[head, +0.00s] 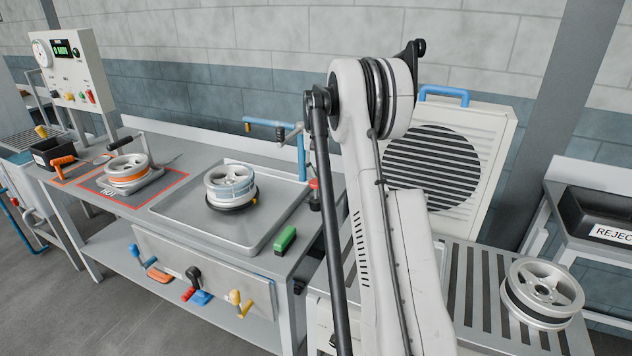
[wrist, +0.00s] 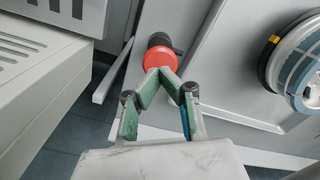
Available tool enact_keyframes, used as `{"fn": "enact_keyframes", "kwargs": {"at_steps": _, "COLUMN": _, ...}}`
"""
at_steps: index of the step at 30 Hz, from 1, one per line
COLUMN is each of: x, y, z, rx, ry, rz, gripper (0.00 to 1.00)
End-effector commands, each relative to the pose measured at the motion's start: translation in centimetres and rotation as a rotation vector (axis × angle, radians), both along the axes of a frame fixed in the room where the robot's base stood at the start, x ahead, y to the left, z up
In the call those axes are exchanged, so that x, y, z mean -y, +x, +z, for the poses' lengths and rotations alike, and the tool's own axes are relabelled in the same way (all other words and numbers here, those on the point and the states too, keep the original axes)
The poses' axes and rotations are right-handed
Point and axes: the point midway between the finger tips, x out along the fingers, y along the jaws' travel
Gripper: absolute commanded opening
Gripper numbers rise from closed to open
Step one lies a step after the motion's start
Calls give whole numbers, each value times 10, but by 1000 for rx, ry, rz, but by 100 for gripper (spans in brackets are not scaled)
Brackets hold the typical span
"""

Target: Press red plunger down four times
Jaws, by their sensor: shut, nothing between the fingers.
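The red plunger (wrist: 160,55) has a round red cap with a black part behind it, in the wrist view. In the head view the red plunger (head: 314,184) stands at the right end of the workbench, partly beside my arm. My gripper (wrist: 160,76) is shut and empty, its green-sided fingers meeting in a point at the lower edge of the red cap. The tips overlap the cap in the picture; I cannot tell whether they touch it. The gripper is hidden behind my arm in the head view.
A wheel (head: 230,184) sits in a shallow tray (head: 262,223) on the bench, left of the plunger. A blue pipe (head: 301,155) rises behind the plunger. A green block (head: 285,240) lies near the front edge. A vented white cabinet (head: 492,140) stands to the right.

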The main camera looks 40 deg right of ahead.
Motion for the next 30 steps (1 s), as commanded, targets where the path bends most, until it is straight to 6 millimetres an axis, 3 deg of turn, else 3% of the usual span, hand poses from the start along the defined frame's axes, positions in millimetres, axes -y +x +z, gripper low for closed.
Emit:
{"fn": "enact_keyframes", "kwargs": {"at_steps": 16, "x": 0, "y": 0, "z": -1, "rx": 0, "ry": 0, "rz": 0, "gripper": 0}}
{"fn": "enact_keyframes", "kwargs": {"at_steps": 30, "x": 0, "y": 0, "z": -17, "rx": 0, "ry": 0, "rz": 0, "gripper": 0}}
